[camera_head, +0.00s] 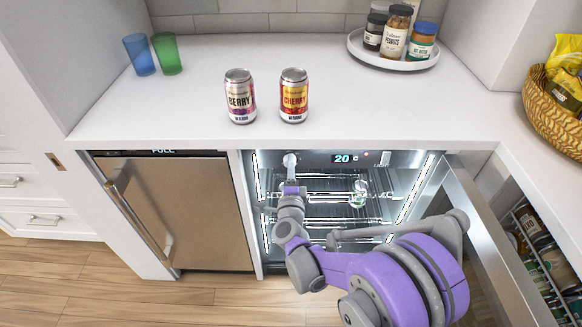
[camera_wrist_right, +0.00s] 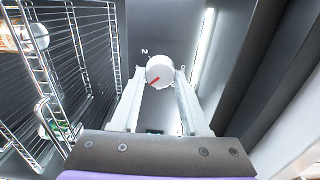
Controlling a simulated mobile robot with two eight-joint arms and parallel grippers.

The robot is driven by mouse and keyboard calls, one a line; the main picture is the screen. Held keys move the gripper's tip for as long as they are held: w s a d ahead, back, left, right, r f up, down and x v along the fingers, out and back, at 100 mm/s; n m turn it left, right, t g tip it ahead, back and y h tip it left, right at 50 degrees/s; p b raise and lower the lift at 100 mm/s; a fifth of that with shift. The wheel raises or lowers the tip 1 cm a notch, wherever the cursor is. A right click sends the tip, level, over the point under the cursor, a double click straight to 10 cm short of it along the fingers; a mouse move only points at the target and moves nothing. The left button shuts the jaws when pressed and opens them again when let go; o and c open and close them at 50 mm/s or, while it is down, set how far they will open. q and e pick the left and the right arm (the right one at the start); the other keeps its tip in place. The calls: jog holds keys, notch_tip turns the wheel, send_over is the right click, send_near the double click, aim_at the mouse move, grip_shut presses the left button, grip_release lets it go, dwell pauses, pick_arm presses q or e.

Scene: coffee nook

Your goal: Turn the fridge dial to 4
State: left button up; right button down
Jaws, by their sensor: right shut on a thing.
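The fridge dial (camera_wrist_right: 160,69) is a round white knob with a red pointer mark, in the upper middle of the right wrist view. The mark points to the lower left in that view, and a printed "2" is seen above left of the knob. Other numbers are hidden or cannot be read. My right gripper (camera_wrist_right: 159,77) is shut on the dial, one pale finger on each side. In the head view the gripper (camera_head: 290,172) reaches into the top left of the open, lit fridge (camera_head: 330,158). My left gripper is not in view.
A display (camera_head: 345,159) in the fridge reads 20. Wire shelves (camera_head: 335,197) lie below, with a small item on one. The open fridge door (camera_head: 490,235) stands right of my arm. Berry (camera_head: 240,97) and cherry (camera_head: 293,96) cans stand on the counter (camera_head: 190,105).

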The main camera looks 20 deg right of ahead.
jog(key=shift+a+f+m+p, duration=0.1)
jog(key=shift+m+p, duration=0.05)
jog(key=shift+m, duration=1.95)
jog(key=shift+f+m+p, duration=0.1)
jog(key=shift+m+p, duration=0.05)
jog(key=shift+m, duration=1.95)
jog(key=shift+c, duration=2)
grip_release()
jog(key=shift+s, duration=0.1)
jog(key=v, duration=1)
jog(key=shift+s+p, duration=0.3)
